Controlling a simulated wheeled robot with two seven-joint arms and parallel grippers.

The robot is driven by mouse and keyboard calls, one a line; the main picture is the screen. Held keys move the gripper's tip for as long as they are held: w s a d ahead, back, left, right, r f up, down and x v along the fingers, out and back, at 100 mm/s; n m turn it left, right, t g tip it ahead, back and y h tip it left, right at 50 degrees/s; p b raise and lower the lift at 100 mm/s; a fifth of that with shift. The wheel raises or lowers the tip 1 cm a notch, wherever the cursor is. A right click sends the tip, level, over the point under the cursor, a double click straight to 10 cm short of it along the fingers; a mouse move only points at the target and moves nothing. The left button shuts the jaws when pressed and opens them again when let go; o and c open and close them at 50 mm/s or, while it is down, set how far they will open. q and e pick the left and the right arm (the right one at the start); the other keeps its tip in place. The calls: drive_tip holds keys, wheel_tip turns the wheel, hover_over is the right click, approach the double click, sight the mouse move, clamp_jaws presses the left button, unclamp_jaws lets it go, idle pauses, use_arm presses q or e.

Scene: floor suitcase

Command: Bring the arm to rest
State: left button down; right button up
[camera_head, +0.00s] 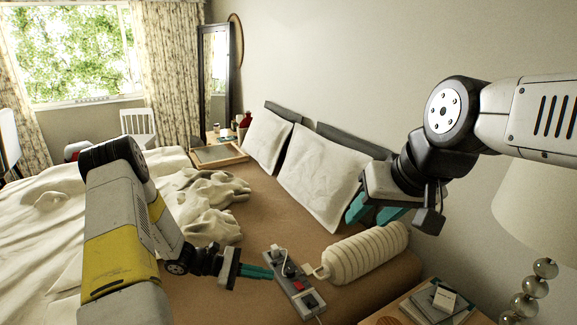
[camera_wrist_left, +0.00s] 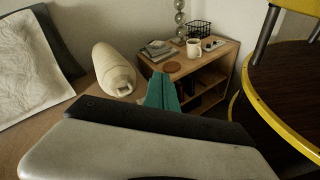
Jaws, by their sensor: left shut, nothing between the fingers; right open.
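My left gripper (camera_head: 257,272) is low over the brown bed, its teal fingers closed together with nothing between them. In the head view its tips are beside a grey power strip (camera_head: 294,284); I cannot tell whether they touch it. In the left wrist view the left gripper (camera_wrist_left: 162,92) shows shut in front of the bedside table. My right gripper (camera_head: 372,212) is raised at the right, in front of the pillows and above the white bolster. Its teal fingers are apart and empty.
A ribbed white bolster (camera_head: 362,254) lies on the bed (camera_head: 215,302), below white pillows (camera_head: 322,172). A bedside table (camera_wrist_left: 215,62) holds books, a mug (camera_wrist_left: 194,48), a wire basket (camera_wrist_left: 199,29) and a lamp. A crumpled white blanket (camera_head: 40,215) covers the left side.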

use_arm(q)
drive_tip(key=s+a+r+m+t+y, duration=0.2)
drive_tip(key=s+r+m+y, duration=0.2)
drive_tip(key=r, duration=0.7)
drive_tip(key=s+a+r+m+t+y, duration=0.1)
drive_tip(key=s+r+m+y, duration=0.3)
drive_tip(key=s+r, duration=0.4)
drive_tip(key=s+a+r+m+t+y, duration=0.2)
drive_tip(key=s+a+r+m+y, duration=0.2)
drive_tip(key=r, duration=1.1)
drive_tip(key=shift+s+m+t+y, duration=0.3)
drive_tip(key=shift+s+m+y, duration=0.1)
drive_tip(key=shift+s+m, duration=0.85)
drive_tip(key=shift+s, duration=0.1)
